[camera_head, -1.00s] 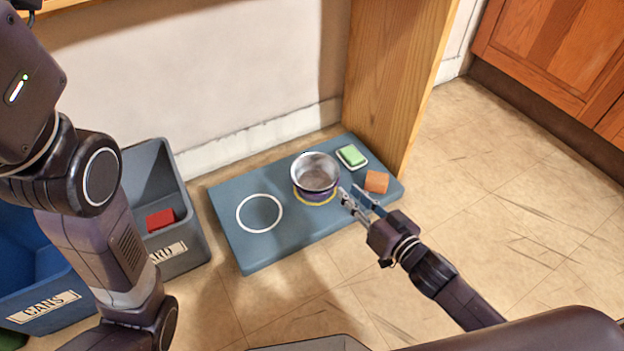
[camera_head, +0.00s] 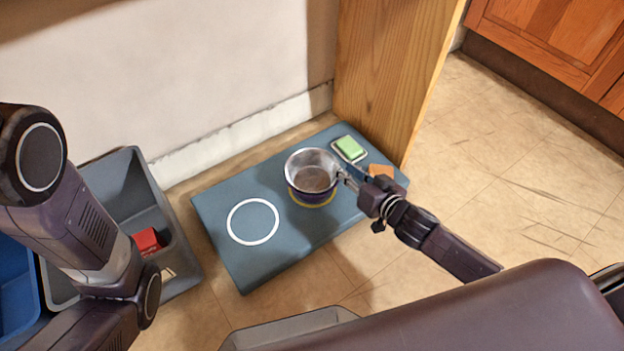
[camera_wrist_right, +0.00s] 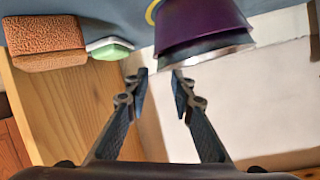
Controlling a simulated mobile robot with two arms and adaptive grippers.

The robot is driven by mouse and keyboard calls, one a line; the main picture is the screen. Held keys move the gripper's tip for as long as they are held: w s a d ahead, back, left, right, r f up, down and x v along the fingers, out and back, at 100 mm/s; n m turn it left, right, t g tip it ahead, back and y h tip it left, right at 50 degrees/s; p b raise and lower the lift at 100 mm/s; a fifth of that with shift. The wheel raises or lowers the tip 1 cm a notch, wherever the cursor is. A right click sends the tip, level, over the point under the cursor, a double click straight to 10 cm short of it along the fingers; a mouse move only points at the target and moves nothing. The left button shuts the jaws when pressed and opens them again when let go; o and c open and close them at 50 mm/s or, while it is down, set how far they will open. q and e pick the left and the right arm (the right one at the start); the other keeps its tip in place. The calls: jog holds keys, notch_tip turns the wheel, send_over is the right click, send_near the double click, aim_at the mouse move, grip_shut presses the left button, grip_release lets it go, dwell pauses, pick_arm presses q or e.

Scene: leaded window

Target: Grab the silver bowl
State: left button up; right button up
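The silver bowl (camera_head: 313,172), silver inside and purple outside, stands upright on a blue-grey mat (camera_head: 262,268), on a yellow ring. In the right wrist view the bowl (camera_wrist_right: 203,25) is at the top, its rim just beyond the fingertips. My right gripper (camera_head: 346,174) is at the bowl's right side in the head view. In the wrist view my right gripper (camera_wrist_right: 159,74) is open, with nothing between its fingers. I cannot tell whether a finger touches the rim. My left arm shows at the left, but its gripper is out of view.
A green sponge on a small dish (camera_head: 348,147) and an orange-brown block (camera_head: 380,171) lie right of the bowl, close to my right gripper. A white ring (camera_head: 253,222) marks the mat's left part. A wooden panel (camera_head: 390,70) stands behind. A grey bin (camera_head: 187,262) holds a red item (camera_head: 146,241).

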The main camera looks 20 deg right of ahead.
jog(key=b+x, duration=0.2)
jog(key=x, duration=0.1)
jog(key=shift+w+f+b, duration=0.1)
jog(key=shift+f+b, duration=0.15)
jog(key=shift+b, duration=0.1)
jog(key=shift+w, duration=0.4)
grip_shut()
jog(key=shift+a, duration=0.1)
